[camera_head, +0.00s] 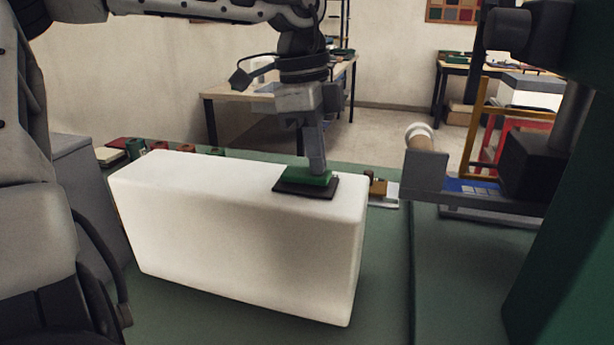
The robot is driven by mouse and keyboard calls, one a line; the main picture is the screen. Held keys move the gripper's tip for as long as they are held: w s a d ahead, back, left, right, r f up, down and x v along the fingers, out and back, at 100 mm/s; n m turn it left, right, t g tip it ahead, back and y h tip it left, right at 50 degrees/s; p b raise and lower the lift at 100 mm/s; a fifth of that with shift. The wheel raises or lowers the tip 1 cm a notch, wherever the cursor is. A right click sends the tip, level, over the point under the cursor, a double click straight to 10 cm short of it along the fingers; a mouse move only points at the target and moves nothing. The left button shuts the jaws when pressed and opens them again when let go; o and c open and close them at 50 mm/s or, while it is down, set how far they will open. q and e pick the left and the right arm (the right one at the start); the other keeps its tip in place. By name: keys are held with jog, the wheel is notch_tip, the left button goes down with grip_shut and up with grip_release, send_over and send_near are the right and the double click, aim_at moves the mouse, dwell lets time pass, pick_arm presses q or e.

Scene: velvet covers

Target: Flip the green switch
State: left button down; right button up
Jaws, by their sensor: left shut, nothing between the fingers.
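The green switch (299,177) sits on a dark base plate (305,190) on top of a long white block (235,240). My left gripper (317,170) points straight down over the switch, its fingers shut and empty. The fingertips are at the right part of the switch and appear to touch it. They hide a little of its right end. Which way the switch is tilted is hard to tell. My right gripper does not show.
The white block stands on a green table top (385,270). Small parts (137,148) lie behind it at the left. A grey and blue machine (470,190) stands close on the right. Wooden tables (235,92) are farther back.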

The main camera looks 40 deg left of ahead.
pick_arm(q)
jog(key=shift+f, duration=0.15)
jog(key=shift+r+p, duration=2.55)
jog(key=shift+r, duration=1)
